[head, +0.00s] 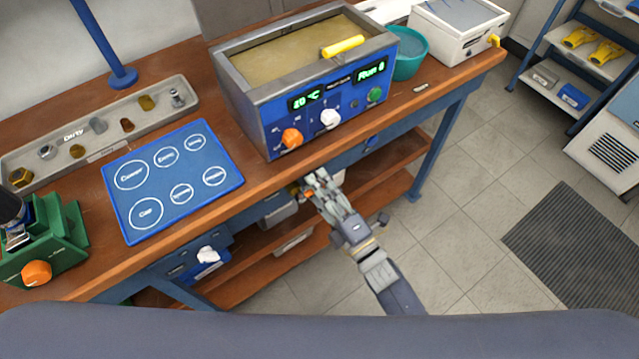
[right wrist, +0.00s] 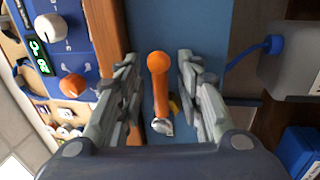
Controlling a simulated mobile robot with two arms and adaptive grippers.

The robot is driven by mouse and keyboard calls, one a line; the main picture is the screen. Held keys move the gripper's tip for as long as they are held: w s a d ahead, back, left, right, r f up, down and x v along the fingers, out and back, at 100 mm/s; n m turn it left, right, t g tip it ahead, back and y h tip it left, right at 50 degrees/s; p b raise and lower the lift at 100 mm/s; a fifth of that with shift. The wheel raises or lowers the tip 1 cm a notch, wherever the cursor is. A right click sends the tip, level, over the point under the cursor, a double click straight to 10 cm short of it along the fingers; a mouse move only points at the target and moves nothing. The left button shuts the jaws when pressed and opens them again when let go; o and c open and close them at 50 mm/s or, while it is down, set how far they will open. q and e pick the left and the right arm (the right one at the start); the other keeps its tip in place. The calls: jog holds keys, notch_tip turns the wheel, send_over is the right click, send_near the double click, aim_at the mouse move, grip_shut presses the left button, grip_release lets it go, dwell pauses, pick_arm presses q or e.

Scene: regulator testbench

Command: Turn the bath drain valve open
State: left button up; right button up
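The bath (head: 305,75) is a blue-fronted metal tank on the bench, with green displays and knobs. Its drain valve shows in the right wrist view as an orange lever (right wrist: 159,85) with a round end, beside a silver and brass fitting (right wrist: 163,126), against a blue panel. In the head view only a small orange part (head: 308,193) shows beside my right gripper (head: 314,180), under the bench's front edge. In the right wrist view my right gripper (right wrist: 158,58) is open, its fingers on either side of the lever with gaps. My left gripper is not in view.
A grey container (right wrist: 287,58) with a blue tube stands to the other side. A lower shelf (head: 290,262) lies under the bench. A teal bowl (head: 408,55) stands beside the bath.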

jog(key=shift+w, duration=0.1)
grip_shut()
jog(key=shift+f, duration=0.15)
jog(key=m, duration=0.1)
jog(key=f+m, duration=0.1)
jog(key=m, duration=0.2)
jog(key=shift+a+f+t+h+b, duration=0.15)
jog(key=shift+f+t+h+b, duration=0.15)
jog(key=shift+h+b, duration=0.1)
jog(key=shift+s+a+f+m+g+h+p, duration=0.15)
jog(key=shift+s+a+f+m+h+p, duration=0.45)
jog(key=shift+m, duration=2.1)
jog(key=shift+s+a+f+m+g+h+p, duration=0.1)
jog(key=shift+s+a+f+m+h+p, duration=0.45)
jog(key=shift+m, duration=2.15)
jog(key=shift+s+a+f+m+g+h+p, duration=0.15)
jog(key=shift+s+a+f+m+h+p, duration=0.4)
jog(key=shift+m, duration=2.15)
jog(key=shift+w+a, duration=0.1)
jog(key=shift+a, duration=0.1)
